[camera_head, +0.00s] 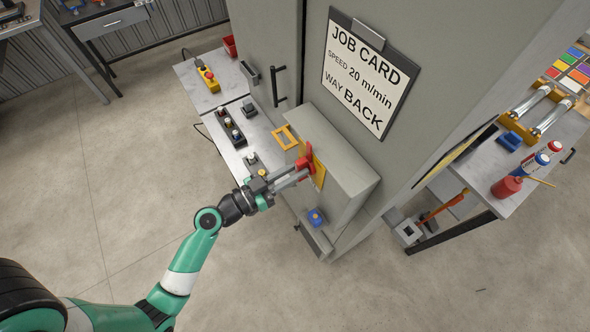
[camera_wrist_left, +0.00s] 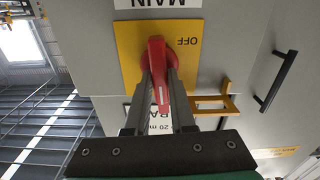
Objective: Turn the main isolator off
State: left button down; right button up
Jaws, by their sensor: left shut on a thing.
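The main isolator has a red handle (camera_head: 305,160) on a yellow plate (camera_head: 319,176), on the face of a grey cabinet box. In the left wrist view the red handle (camera_wrist_left: 157,60) points down the picture, towards my gripper, with a white line along it. The word OFF stands upside down on the yellow plate (camera_wrist_left: 128,45), right of the handle, and MAIN is above. My left gripper (camera_head: 297,173) is shut on the handle, with a finger on each side in the wrist view (camera_wrist_left: 160,88). My right gripper is not in view.
A yellow hasp-like frame (camera_head: 285,137) sticks out beside the isolator. A blue knob (camera_head: 316,217) sits lower on the cabinet. A narrow bench with control boxes (camera_head: 230,127) stands to the left. A job card (camera_head: 367,75) hangs above. Open floor lies in front.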

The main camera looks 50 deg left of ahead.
pick_arm(q)
jog(key=n, duration=0.3)
jog(key=shift+a+n, duration=0.15)
jog(key=shift+n, duration=0.25)
jog(key=shift+a+f+n+p, duration=0.1)
jog(key=shift+f+n+p, duration=0.1)
jog(key=shift+n, duration=2.05)
jog(key=shift+a+f+n+p, duration=0.1)
jog(key=shift+n+p, duration=0.05)
jog(key=shift+n, duration=2.05)
jog(key=shift+a+f+n+p, duration=0.1)
jog(key=shift+n+p, duration=0.1)
jog(key=shift+n, duration=2.05)
jog(key=c, duration=0.8)
grip_release()
jog(key=shift+o, duration=0.2)
